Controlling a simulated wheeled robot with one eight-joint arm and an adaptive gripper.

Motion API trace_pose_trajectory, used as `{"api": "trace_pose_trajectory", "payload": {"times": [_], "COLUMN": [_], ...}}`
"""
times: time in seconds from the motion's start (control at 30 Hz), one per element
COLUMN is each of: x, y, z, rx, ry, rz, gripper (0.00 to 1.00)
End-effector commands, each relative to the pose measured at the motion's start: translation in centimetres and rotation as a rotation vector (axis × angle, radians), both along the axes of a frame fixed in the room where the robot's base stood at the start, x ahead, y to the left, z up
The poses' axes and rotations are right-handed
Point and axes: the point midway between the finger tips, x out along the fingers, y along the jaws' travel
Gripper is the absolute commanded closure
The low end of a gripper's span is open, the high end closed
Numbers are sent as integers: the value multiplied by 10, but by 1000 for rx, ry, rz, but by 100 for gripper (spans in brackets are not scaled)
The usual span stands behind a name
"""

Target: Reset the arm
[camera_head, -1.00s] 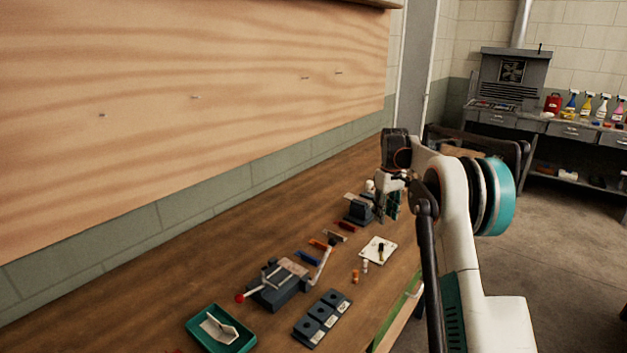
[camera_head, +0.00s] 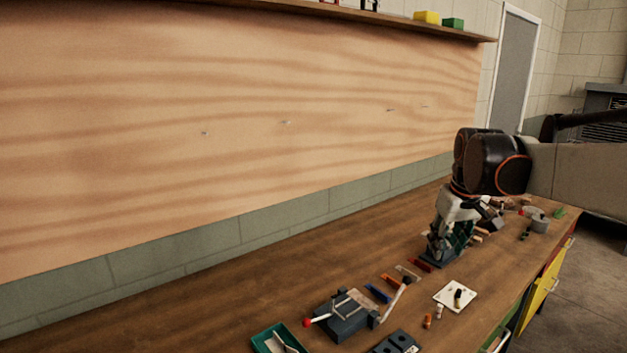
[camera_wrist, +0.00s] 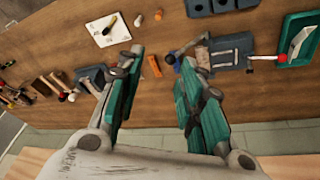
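My arm reaches in from the right in the head view. My gripper (camera_head: 447,240) points down over the workbench (camera_head: 270,275), close to a dark grey block-like fixture that it partly hides. In the wrist view my gripper (camera_wrist: 157,95) has its two teal-padded fingers spread wide apart. Bare wooden bench top shows between the fingers, with nothing held.
A grey vise (camera_head: 342,318), teal tray (camera_head: 268,342), dark block with holes (camera_head: 397,342) and white plate (camera_head: 455,296) stand on the bench. Small coloured parts lie near the gripper. A plywood panel (camera_head: 230,130) rises behind, under a shelf (camera_head: 400,22).

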Motion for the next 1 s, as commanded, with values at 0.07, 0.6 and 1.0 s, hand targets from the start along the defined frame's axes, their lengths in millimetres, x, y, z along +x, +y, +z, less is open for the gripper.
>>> {"api": "trace_pose_trajectory", "payload": {"times": [0.07, 0.6, 1.0], "x": [-27, -186, -261], "y": [14, 78, 99], "z": [5, -20, -69], "rx": [3, 44, 83], "ry": [-27, -218, -324], "rz": [-5, -58, -88], "gripper": [65, 65, 65]}}
